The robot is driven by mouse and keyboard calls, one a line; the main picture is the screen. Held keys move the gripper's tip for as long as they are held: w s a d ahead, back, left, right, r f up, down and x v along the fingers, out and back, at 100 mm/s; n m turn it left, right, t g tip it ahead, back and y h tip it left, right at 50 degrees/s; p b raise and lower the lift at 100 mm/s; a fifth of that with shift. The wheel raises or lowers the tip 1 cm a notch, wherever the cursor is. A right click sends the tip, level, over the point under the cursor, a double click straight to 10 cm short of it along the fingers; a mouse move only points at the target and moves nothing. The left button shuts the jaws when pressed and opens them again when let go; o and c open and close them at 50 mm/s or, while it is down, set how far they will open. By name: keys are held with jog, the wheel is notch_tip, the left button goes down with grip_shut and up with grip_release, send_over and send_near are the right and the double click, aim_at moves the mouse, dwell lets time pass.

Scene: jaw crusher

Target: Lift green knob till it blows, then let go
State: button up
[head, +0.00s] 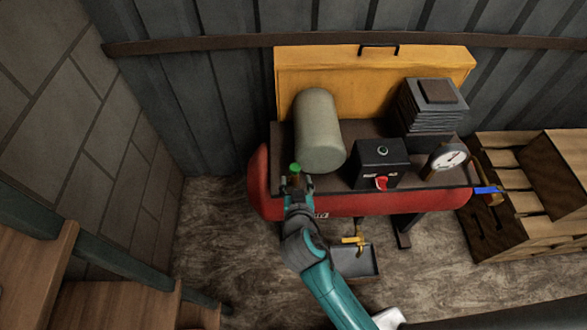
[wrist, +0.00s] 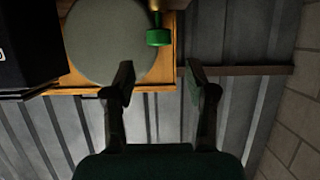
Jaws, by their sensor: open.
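The green knob (head: 295,168) stands at the left end of the red compressor tank (head: 340,204), left of the grey cylinder (head: 318,130). My gripper (head: 298,182) is right at the knob in the head view and partly covers its mount. In the wrist view the green knob (wrist: 159,37) lies beyond the fingertips, roughly in line with the gap between them. My gripper (wrist: 160,73) is open there and nothing is between its fingers. I cannot tell the exact distance from fingertips to knob.
A black switch box (head: 378,155) with a red lever, a pressure gauge (head: 448,158) and a ribbed pump block (head: 430,105) stand on the tank. A yellow panel (head: 350,75) is behind. A tray (head: 357,262) lies below, and wooden crates (head: 530,190) stand right.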

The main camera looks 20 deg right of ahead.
aim_at(295, 168)
jog(key=x, duration=0.7)
jog(key=shift+w, duration=0.1)
